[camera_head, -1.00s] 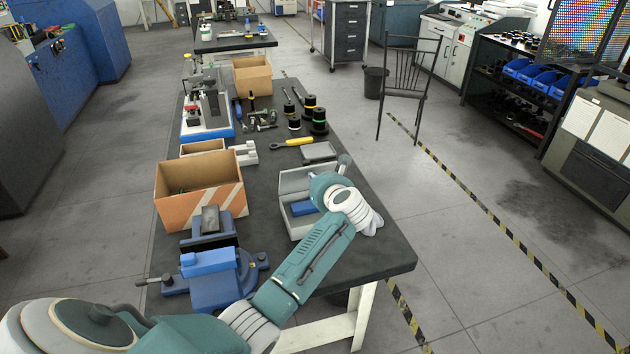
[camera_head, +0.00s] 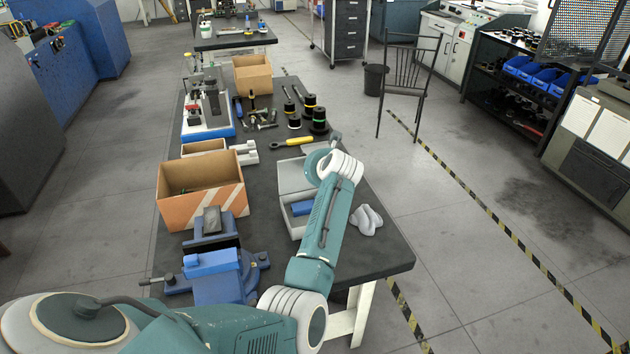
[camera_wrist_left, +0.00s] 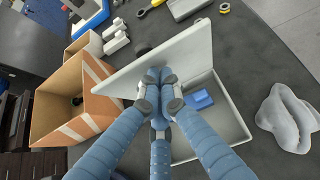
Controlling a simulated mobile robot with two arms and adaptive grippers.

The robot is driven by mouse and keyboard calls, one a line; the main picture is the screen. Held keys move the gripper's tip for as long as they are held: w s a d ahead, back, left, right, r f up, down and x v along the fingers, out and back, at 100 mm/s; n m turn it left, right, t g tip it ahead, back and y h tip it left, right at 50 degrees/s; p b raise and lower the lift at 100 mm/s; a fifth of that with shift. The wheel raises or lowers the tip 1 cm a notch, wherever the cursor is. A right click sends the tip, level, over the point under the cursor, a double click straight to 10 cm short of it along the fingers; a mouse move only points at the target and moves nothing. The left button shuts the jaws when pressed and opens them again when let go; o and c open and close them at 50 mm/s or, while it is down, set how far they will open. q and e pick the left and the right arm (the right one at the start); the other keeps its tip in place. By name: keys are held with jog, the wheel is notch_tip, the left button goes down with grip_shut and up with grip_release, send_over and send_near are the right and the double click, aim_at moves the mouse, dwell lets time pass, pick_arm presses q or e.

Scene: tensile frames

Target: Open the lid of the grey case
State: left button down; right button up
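The grey case (camera_head: 288,222) stands on the dark workbench with a blue item (camera_head: 302,208) inside. Its lid (camera_head: 291,178) is raised at the far side, and the inside shows. In the left wrist view the lid (camera_wrist_left: 190,48) crosses diagonally, tilted up from the case (camera_wrist_left: 236,128), with the blue item (camera_wrist_left: 198,100) in view. My left gripper (camera_wrist_left: 160,80) has its fingertips drawn together in front of the lid, at or very close to its face. Nothing shows between them. In the head view my wrist hides the fingertips. My right gripper is not in view.
An open cardboard box (camera_head: 200,205) and a blue vise (camera_head: 212,275) stand left of the case. A crumpled grey cloth (camera_head: 367,219) lies to its right. The front right bench corner is clear.

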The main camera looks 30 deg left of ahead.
pick_arm(q)
jog(key=shift+w+a+r+b, duration=0.2)
jog(key=shift+w+a+b, duration=0.15)
jog(key=shift+w+a, duration=0.1)
jog(key=shift+w+a+r+b, duration=0.2)
jog(key=shift+w+a+b, duration=0.15)
jog(key=shift+a, duration=0.1)
